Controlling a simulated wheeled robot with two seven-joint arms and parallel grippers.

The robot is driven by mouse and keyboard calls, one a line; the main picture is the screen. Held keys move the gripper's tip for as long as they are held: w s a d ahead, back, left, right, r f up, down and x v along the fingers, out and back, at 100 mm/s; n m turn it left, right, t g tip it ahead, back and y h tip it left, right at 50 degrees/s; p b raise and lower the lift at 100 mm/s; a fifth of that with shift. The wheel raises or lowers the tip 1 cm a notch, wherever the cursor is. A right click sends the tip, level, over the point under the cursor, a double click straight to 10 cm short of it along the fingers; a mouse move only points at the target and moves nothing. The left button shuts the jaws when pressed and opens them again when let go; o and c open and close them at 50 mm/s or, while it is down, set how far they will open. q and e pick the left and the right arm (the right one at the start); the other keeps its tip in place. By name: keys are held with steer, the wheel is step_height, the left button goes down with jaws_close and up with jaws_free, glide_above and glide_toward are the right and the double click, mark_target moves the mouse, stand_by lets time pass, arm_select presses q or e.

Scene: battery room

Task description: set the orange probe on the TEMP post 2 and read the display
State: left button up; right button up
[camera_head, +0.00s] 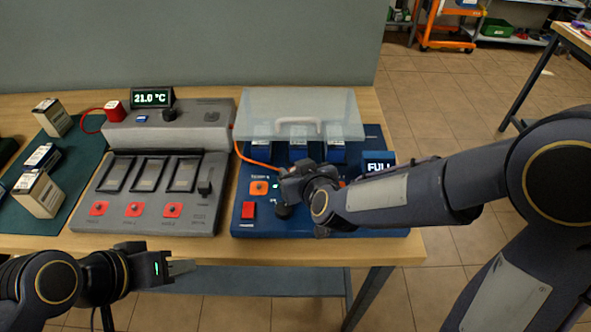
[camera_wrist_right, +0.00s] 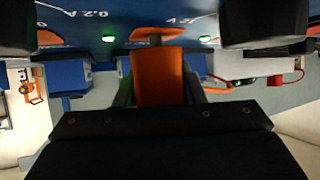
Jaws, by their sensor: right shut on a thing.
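My right gripper (camera_head: 297,187) is over the front half of the blue station (camera_head: 240,215), shut on the orange probe. In the right wrist view the orange probe (camera_wrist_right: 157,78) sits between the fingers. The orange cable (camera_head: 256,160) runs from the station's left edge towards the gripper. One orange pad (camera_head: 259,188) shows left of the gripper; TEMP post 2 is not clearly identifiable.
A clear lid (camera_head: 300,108) with a handle stands over the blue batteries (camera_head: 298,150). A grey station (camera_head: 92,213) stands left, with a display (camera_head: 152,98) reading 21.0 °C. Beige batteries (camera_head: 38,193) stand on a green mat at far left. A red button (camera_head: 249,210) is near the gripper.

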steer(key=shift+f+b, duration=0.55)
steer(key=shift+f, duration=0.05)
steer(key=o, duration=0.8)
steer(key=shift+s+d+r+p, duration=0.15)
steer(key=shift+s+r+p, duration=0.2)
steer(key=shift+s, duration=0.05)
steer(key=shift+p+v, duration=2.6)
steer(key=shift+v, duration=2.35)
steer(key=shift+s+f, duration=0.1)
